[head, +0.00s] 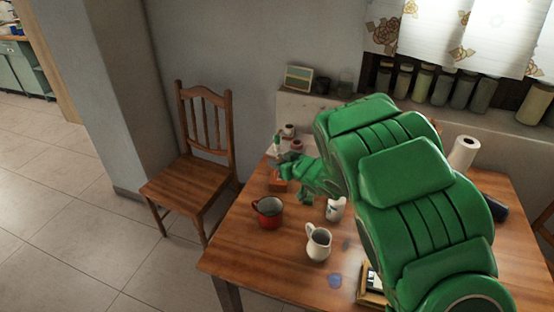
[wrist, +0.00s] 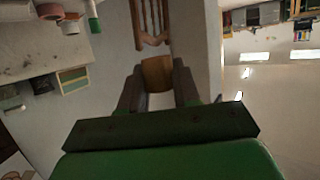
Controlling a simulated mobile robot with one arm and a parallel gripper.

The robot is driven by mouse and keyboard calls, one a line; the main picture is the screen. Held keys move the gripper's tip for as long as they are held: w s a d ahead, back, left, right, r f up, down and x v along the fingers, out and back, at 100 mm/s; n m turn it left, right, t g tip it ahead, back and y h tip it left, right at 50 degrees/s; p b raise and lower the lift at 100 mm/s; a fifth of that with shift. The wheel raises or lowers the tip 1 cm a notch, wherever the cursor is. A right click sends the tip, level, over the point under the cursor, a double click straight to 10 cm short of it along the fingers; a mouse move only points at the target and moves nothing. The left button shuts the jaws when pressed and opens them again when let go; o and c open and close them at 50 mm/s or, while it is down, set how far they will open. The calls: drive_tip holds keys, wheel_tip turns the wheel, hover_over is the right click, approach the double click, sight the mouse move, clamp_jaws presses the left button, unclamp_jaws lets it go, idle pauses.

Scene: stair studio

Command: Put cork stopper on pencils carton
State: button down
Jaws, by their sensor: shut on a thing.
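My gripper (wrist: 158,88) is shut on a tan-brown piece, which looks like the cork stopper (wrist: 158,72), held between its two dark fingers. In the head view my gripper (head: 284,160) is over the far left part of the table, and the stopper is too small and dark to make out. A small orange-brown box (head: 277,184) stands on the table just below the gripper. It may be the pencils carton, but I cannot read any marking on it. The gap between gripper and box is hard to judge.
A white tube with green (head: 277,143) and a pink roll (head: 297,145) stand near the gripper. A red mug (head: 268,212), a white jug (head: 318,244) and a white container (head: 335,208) stand nearer on the table (head: 240,250). A wooden chair (head: 190,184) is at the left.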

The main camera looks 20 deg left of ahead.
drive_tip(key=shift+s+d+r, duration=0.55)
drive_tip(key=shift+s+d, duration=0.1)
drive_tip(key=shift+s, duration=0.5)
hover_over(277, 178)
drive_tip(key=s, duration=0.1)
drive_tip(key=shift+n, duration=0.3)
drive_tip(key=f, duration=0.5)
drive_tip(key=d+f, duration=0.1)
drive_tip(key=f, duration=0.2)
drive_tip(key=shift+s, duration=0.1)
drive_tip(key=shift+w+a+f, duration=0.3)
drive_tip(key=shift+w+f, duration=0.15)
drive_tip(key=shift+f, duration=0.2)
drive_tip(key=shift+w+a+f, duration=0.1)
drive_tip(key=shift+w+f, duration=0.1)
drive_tip(key=shift+f, duration=1.65)
